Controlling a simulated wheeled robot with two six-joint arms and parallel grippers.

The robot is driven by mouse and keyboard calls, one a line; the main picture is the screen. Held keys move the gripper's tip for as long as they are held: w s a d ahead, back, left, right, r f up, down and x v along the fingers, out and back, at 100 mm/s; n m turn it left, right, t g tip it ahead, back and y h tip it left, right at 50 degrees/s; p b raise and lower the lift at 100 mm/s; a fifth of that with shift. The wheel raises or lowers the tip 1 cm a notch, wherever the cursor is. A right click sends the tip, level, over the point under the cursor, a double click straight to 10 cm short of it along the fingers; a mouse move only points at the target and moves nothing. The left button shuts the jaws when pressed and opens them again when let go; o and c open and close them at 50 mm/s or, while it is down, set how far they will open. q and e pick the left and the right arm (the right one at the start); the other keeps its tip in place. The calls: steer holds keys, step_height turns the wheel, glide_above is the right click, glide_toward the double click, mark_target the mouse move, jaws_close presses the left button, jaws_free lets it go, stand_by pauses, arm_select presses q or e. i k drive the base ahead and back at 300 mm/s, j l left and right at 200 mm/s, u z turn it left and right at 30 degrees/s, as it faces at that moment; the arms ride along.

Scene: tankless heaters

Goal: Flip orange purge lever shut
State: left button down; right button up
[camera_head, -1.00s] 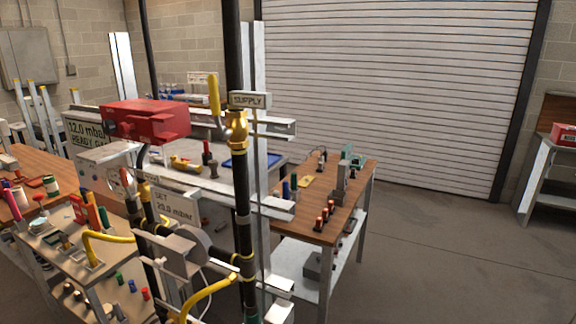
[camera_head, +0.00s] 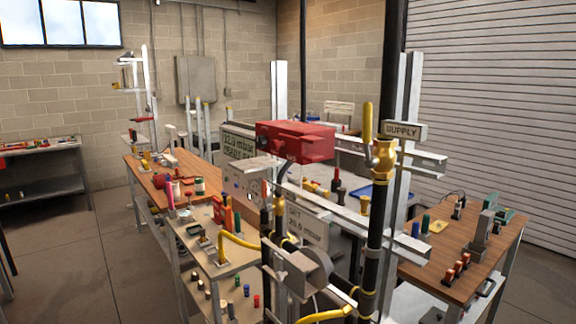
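No lever that I can clearly identify as the orange purge lever shows in the head view. A small orange-red upright piece (camera_head: 228,213) stands near the front bench's yellow hose, but it is too small to tell what it is. A yellow lever (camera_head: 367,122) points upright on the brass valve (camera_head: 384,155) beside the SUPPLY sign (camera_head: 403,131). A red box (camera_head: 295,141) sits on the pipe rig left of that valve. Neither of my grippers is in view.
The dark vertical pipe (camera_head: 376,230) and grey uprights stand close in front. A wooden bench (camera_head: 465,268) with tools is at right, and another wooden bench (camera_head: 150,183) at left. Open floor (camera_head: 85,255) lies at far left, with a dark shelf (camera_head: 45,190) by the wall.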

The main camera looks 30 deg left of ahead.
mark_target(268, 208)
steer(key=k+j+u, duration=0.15)
steer(key=j+u, duration=0.2)
steer(key=j, duration=0.4)
steer(key=k+j+u, duration=0.1)
steer(key=j+u, duration=0.25)
steer(key=j, duration=0.4)
